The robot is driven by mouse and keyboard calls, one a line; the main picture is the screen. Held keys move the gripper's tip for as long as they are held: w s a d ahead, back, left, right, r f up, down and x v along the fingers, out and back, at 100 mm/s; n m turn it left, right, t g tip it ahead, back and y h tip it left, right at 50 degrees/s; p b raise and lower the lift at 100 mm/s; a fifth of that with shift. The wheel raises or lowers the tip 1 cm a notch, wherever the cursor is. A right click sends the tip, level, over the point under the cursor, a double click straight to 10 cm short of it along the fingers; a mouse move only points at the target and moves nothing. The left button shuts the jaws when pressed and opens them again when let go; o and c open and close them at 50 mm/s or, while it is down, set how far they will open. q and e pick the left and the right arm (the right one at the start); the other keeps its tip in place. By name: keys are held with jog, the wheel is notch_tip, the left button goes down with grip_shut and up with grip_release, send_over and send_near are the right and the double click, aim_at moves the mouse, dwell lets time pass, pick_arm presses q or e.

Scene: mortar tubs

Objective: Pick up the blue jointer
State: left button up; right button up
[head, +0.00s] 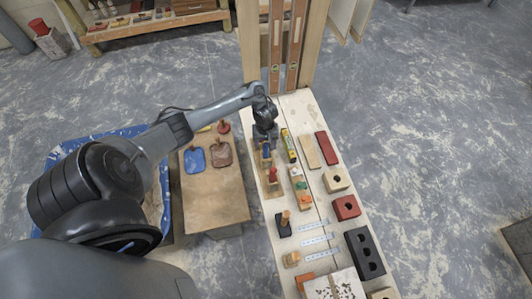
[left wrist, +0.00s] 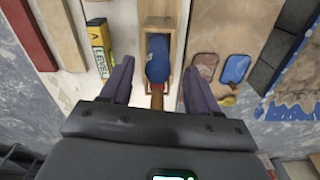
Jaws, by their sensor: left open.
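The blue jointer (head: 266,151) is at the far part of the plank bench, in a narrow wooden holder (head: 265,187). In the left wrist view its rounded blue part (left wrist: 158,58) lies inside the holder (left wrist: 158,22), between my fingers. My left gripper (head: 265,137) is over the jointer, pointing down. In the left wrist view the left gripper (left wrist: 157,80) is open, one finger on each side of the holder. Whether the fingers touch anything cannot be told. My right gripper is not in view.
A yellow level (head: 289,146) lies just right of the holder. A red-topped tool (head: 272,175) stands nearer in the holder. Bricks, including a red block (head: 346,207), line the right side. A low table (head: 216,205) with blue (head: 194,159) and brown pads stands left.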

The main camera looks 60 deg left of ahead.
pick_arm(q)
notch_tip(320, 180, down, 5)
jog(key=shift+w+d+b, duration=0.1)
jog(key=shift+b, duration=0.95)
grip_shut()
jog(key=shift+r, duration=0.1)
notch_tip(320, 180, up, 18)
jog(key=p, duration=1.1)
jog(key=c, duration=0.6)
grip_release()
grip_shut()
